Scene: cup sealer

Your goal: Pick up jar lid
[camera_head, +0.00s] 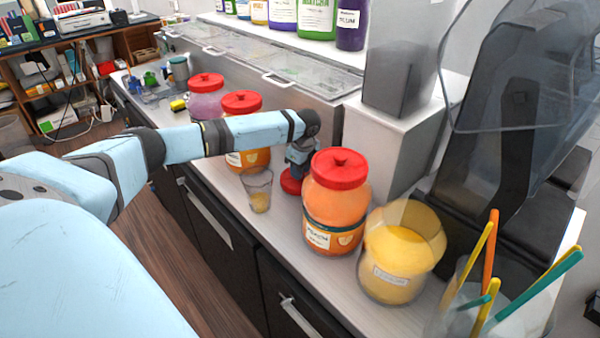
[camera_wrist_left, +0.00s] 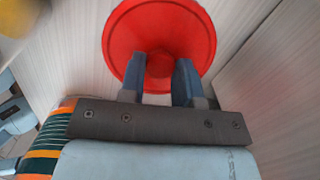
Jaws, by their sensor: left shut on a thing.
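A loose red jar lid (camera_head: 291,182) is at the counter, between a clear cup and an orange jar. In the left wrist view the red lid (camera_wrist_left: 158,32) shows as a round disc beyond the fingers. My left gripper (camera_wrist_left: 160,72) is shut on the middle of the lid. In the head view my left gripper (camera_head: 297,168) points down, partly hidden behind the orange jar. I cannot tell whether the lid touches the counter. An open jar of yellow contents (camera_head: 400,250) stands without a lid at the right. My right gripper is not in view.
The orange jar with a red lid (camera_head: 337,205) stands close right of the gripper. A clear cup (camera_head: 257,190) is close left. More red-lidded jars (camera_head: 242,130) stand farther back. A cup of coloured sticks (camera_head: 490,290) is at the front right. A white machine (camera_head: 395,130) stands behind.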

